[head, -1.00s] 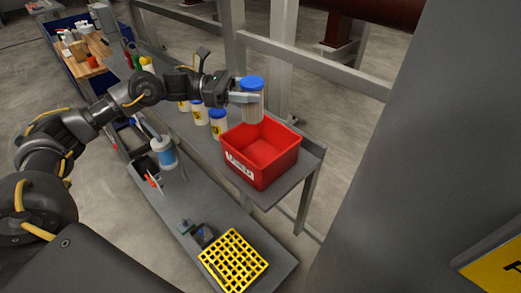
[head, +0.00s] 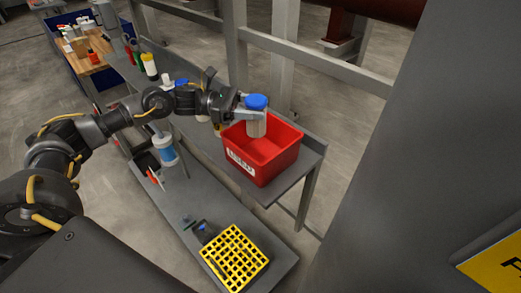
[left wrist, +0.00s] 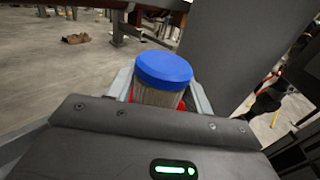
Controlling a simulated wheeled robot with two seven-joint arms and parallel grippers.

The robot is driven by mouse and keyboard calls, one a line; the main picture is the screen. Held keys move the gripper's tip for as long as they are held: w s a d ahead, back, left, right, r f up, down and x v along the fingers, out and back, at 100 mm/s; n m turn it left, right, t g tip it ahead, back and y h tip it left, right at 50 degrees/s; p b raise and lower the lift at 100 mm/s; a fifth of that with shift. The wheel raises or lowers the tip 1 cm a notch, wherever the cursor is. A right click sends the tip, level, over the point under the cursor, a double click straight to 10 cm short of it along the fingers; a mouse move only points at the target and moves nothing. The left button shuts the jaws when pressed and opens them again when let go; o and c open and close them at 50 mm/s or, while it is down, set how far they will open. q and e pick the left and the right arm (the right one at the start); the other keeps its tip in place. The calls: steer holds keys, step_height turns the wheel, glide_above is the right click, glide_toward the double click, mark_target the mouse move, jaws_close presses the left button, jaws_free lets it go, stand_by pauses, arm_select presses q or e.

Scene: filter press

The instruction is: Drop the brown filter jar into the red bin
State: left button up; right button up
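The brown filter jar (head: 256,122) has a blue lid and a clear body with brownish contents. My left gripper (head: 252,114) is shut on it and holds it upright, with its lower part inside the outline of the red bin's opening. In the left wrist view the jar (left wrist: 160,95) sits between the two fingers, and its lower part is hidden. The red bin (head: 262,174) stands on the grey shelf with a white label on its front. A little of its red shows behind the jar in the left wrist view. My right gripper is not in view.
Other blue-lidded jars (head: 182,84) stand on the shelf behind my left arm, partly hidden. A yellow rack (head: 235,258) lies on the lower shelf, with a blue-and-white bottle (head: 164,150) farther left. Grey rails (head: 310,62) run behind the bin. A large grey panel fills the right.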

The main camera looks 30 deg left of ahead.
arm_select(q)
steer(key=o, duration=0.5)
steer(key=shift+c, duration=0.2)
steer(key=b+v, duration=0.5)
steer(key=v, duration=0.6)
steer(key=shift+d, duration=0.15)
